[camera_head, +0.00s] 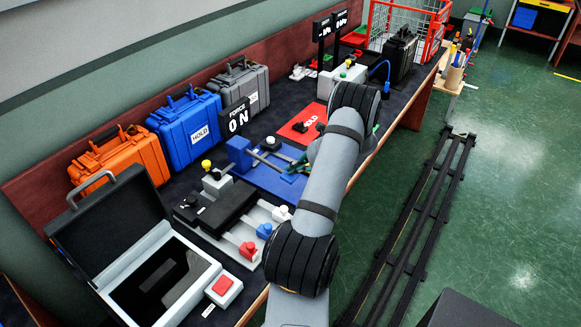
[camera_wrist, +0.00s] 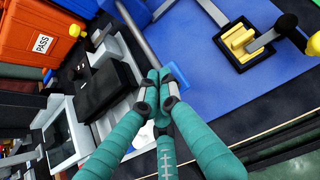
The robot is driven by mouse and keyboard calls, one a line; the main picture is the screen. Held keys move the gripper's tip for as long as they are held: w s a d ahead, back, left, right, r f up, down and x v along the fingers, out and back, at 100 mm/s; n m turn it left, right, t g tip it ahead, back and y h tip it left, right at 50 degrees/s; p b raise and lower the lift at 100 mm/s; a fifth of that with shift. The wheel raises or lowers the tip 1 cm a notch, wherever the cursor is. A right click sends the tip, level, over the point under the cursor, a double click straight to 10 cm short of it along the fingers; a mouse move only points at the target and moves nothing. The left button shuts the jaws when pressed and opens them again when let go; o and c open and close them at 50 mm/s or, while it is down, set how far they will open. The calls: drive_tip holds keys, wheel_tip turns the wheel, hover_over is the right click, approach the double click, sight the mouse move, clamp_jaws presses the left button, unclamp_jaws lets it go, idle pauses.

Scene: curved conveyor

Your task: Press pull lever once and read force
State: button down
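The force display (camera_head: 237,117) reads "FORCE 0 N". In the wrist view, the blue plate (camera_wrist: 215,95) holds a yellow block (camera_wrist: 238,42) in a black frame, with a grey arm ending in a black knob (camera_wrist: 286,24) that looks like the lever. My gripper (camera_wrist: 159,82) has teal fingers with the tips together, over a grey rod's end; I cannot tell whether they touch it. No object shows between the tips. In the head view my arm mostly hides the gripper.
Orange (camera_head: 118,160), blue (camera_head: 186,124) and grey (camera_head: 240,88) cases line the wall. An open black case (camera_head: 105,235) stands at the near left. A wire crate (camera_head: 405,25) stands farther back.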

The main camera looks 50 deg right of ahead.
drive_tip(key=shift+r+p, duration=1.3)
drive_tip(key=shift+r, duration=0.75)
wheel_tip(320, 180, up, 5)
drive_tip(key=p, duration=0.3)
drive_tip(key=shift+p, duration=0.3)
drive_tip(key=shift+f, duration=0.1)
